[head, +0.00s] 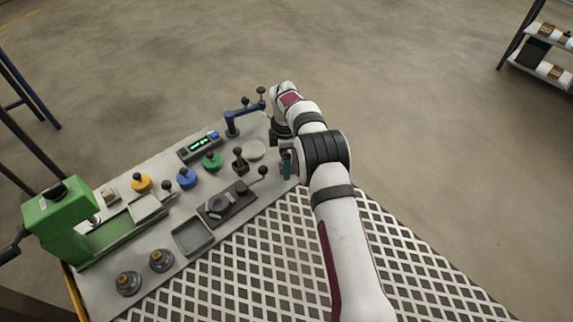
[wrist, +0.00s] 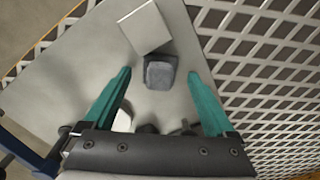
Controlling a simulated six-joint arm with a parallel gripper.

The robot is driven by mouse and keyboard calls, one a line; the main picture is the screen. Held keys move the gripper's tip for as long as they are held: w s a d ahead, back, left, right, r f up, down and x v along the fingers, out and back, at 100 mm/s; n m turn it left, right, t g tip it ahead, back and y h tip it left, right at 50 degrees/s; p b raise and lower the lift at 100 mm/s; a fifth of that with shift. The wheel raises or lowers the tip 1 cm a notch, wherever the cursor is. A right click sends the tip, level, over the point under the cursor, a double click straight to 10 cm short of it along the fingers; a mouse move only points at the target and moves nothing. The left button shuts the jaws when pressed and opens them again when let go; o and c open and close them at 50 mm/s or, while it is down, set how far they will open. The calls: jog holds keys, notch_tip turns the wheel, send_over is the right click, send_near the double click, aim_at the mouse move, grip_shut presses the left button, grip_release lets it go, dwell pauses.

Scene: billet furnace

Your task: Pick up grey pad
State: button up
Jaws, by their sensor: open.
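The grey pad (wrist: 160,72) is a small dark grey block with rounded edges on the pale tabletop in the wrist view. It appears between the tips of my gripper (wrist: 159,75), with a visible gap to each teal finger. My gripper is open and empty; I cannot tell its height above the pad. In the head view my gripper (head: 287,165) is at the table's right end, partly hidden by my arm, and the pad is hidden there.
A white block (wrist: 145,27) lies close beyond the pad, almost touching it.

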jog(key=shift+f, duration=0.15)
jog(key=shift+c, duration=0.3)
grip_shut()
jog(key=shift+r, duration=0.5)
notch_tip(320, 180, up, 3)
jog(key=shift+w, duration=0.1)
jog(key=s+d+r, duration=0.3)
jog(key=d+r, duration=0.4)
jog(key=d, duration=0.4)
jog(key=shift+s, duration=0.2)
